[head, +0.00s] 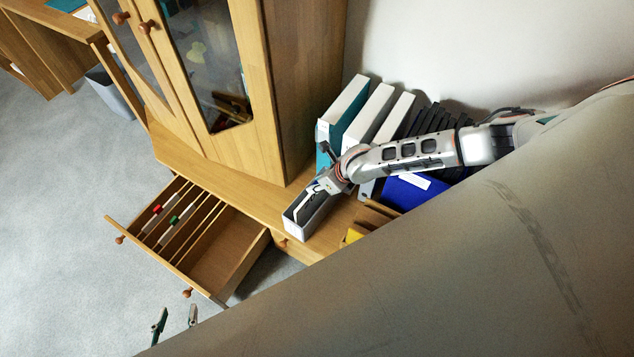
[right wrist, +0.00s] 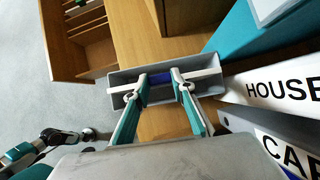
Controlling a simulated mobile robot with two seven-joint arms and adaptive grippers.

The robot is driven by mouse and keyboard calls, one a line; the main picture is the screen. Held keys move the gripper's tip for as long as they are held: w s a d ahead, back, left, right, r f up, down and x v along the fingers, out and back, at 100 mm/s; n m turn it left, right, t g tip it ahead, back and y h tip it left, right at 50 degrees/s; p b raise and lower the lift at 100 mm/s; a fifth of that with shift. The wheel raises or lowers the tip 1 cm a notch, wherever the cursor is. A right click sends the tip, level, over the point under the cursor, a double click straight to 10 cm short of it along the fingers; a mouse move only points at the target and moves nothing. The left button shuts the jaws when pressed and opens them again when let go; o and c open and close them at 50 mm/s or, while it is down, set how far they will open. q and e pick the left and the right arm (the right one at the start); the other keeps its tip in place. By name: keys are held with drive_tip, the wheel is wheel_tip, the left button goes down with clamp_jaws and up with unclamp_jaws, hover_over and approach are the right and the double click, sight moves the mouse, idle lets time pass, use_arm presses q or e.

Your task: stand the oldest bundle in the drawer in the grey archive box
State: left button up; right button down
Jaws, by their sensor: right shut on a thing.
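The grey archive box (head: 292,226) stands on the wooden ledge in front of the cabinet; it also shows in the right wrist view (right wrist: 121,78). My right gripper (right wrist: 161,84) reaches into the box from above, shut on a white bundle (right wrist: 207,73) with a blue band between the fingers. The bundle lies along the inside of the box; whether it touches the bottom is hidden. The open drawer (head: 240,262) holds bundles with a red band (head: 156,209) and a green band (head: 174,220) at its left side. My left gripper (head: 177,314) is open and empty, low in the head view.
A row of binders, with a teal one (head: 349,108) nearest the cabinet, stands right of the box. A blue box (head: 405,192) with a white label is beside them. The glass-doored cabinet (head: 290,80) rises behind the drawer. The drawer's right part is bare.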

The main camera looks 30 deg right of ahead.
drive_tip(key=shift+f, duration=0.1)
drive_tip(key=c, duration=1.1)
unclamp_jaws()
wheel_tip(320, 180, up, 8)
drive_tip(key=p, duration=0.7)
